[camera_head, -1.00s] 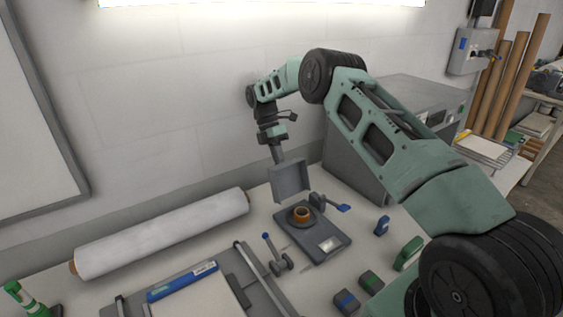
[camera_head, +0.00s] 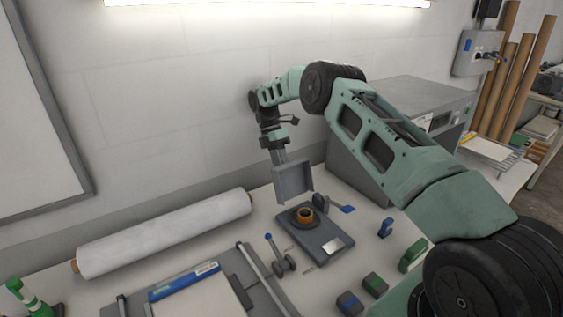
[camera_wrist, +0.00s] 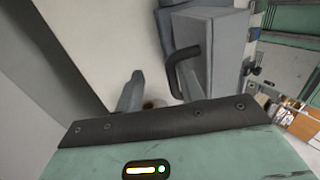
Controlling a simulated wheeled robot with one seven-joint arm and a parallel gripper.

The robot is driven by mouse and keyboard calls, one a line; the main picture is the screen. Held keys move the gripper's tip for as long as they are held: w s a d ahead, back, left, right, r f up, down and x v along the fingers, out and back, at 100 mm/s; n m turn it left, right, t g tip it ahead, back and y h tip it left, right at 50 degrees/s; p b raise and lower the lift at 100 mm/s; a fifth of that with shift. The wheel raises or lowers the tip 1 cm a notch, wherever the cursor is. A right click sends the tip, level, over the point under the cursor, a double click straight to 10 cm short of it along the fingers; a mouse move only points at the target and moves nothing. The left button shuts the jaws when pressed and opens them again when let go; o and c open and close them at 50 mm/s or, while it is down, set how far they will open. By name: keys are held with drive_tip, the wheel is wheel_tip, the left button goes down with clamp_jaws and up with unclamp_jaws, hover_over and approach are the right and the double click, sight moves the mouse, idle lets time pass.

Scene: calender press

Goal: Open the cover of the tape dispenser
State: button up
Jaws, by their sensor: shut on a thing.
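The tape dispenser's dark grey base (camera_head: 326,233) lies on the bench in the head view, with an orange-brown tape roll (camera_head: 305,215) exposed on it. Its grey cover (camera_head: 293,181) stands raised, close to upright, behind the roll. My gripper (camera_head: 279,168) is above and behind the base, pointing down, and is shut on the cover near its upper left edge. The exact contact is too small to make out. In the wrist view a grey finger (camera_wrist: 131,94) shows, but the grasp itself is mostly hidden.
A blue-tipped lever (camera_head: 342,209) sits right of the base and a blue-knobbed lever (camera_head: 276,255) left of it. A white roll (camera_head: 165,233) lies along the wall. A grey machine (camera_head: 352,170) stands behind right. Small blue and green blocks lie in front.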

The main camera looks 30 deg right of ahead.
drive_tip(key=shift+w+r, duration=0.15)
drive_tip(key=shift+r, duration=0.05)
idle(0.4)
wheel_tip(320, 180, up, 10)
drive_tip(key=b, duration=0.3)
idle(0.6)
drive_tip(key=s+a+r+m+t+b, duration=0.1)
drive_tip(key=s+a, duration=0.4)
drive_tip(key=a, duration=0.3)
drive_tip(key=s+a+r+m+t, duration=0.1)
drive_tip(key=s+a+m, duration=0.1)
drive_tip(key=s+a, duration=0.55)
drive_tip(key=s+a+r+m+t+b, duration=0.1)
drive_tip(key=s+a, duration=0.3)
drive_tip(key=a, duration=0.5)
drive_tip(key=s+a+f+m+t+b, duration=0.1)
drive_tip(key=s+f+m, duration=0.2)
drive_tip(key=s, duration=0.9)
drive_tip(key=s+f+m+t, duration=0.1)
drive_tip(key=s+f+m, duration=0.2)
drive_tip(key=s, duration=1)
drive_tip(key=shift+s+a+f+m+t+y+b, duration=0.25)
drive_tip(key=shift+a+f+m+t+y+b, duration=0.05)
drive_tip(key=shift+a+f+y+b, duration=0.1)
